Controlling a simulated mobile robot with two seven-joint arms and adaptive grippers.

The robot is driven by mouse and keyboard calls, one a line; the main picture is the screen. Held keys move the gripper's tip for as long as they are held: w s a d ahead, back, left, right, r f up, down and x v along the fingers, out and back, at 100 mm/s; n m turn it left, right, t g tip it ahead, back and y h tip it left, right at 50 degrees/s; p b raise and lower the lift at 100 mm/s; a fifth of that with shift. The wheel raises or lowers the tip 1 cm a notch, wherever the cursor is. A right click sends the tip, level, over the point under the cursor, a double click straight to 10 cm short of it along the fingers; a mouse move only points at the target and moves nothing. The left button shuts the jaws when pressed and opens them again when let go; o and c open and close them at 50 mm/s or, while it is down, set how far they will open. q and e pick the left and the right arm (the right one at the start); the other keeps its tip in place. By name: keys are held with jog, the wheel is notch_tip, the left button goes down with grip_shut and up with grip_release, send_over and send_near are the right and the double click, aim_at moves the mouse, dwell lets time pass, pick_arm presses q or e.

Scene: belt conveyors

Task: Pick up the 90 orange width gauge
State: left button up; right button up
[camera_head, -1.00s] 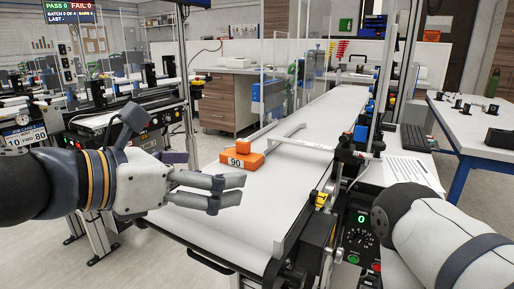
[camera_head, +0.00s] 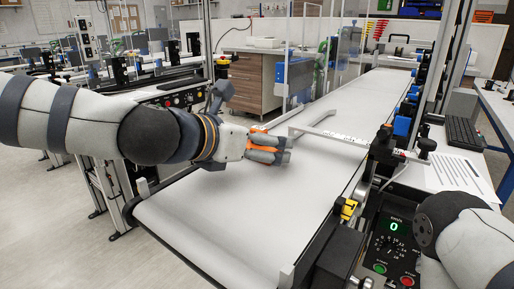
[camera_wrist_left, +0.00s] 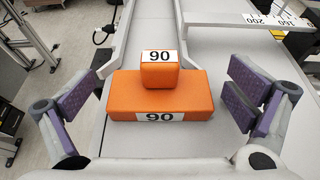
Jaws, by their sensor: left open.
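The orange 90 width gauge (camera_wrist_left: 160,95) is a wide block with a smaller block on top, each with a white "90" label. It sits on the pale conveyor belt (camera_head: 235,215). In the head view the gauge (camera_head: 259,144) is mostly hidden behind my left gripper (camera_head: 280,150). In the left wrist view my left gripper (camera_wrist_left: 160,108) is open, with one purple-padded finger on each side of the gauge. Gaps show between the pads and the block. My right arm shows at the lower right of the head view, but its gripper is out of view.
A white ruled bar (camera_head: 345,137) crosses the belt beyond the gauge. A control box (camera_head: 390,240) with a green "0" stands at the belt's right edge. Clear guard panels rise farther back. The near belt is bare.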

pick_arm(q)
jog(key=shift+w+d, duration=0.1)
jog(key=shift+w, duration=0.05)
jog(key=shift+r, duration=0.1)
jog(key=c, duration=1.3)
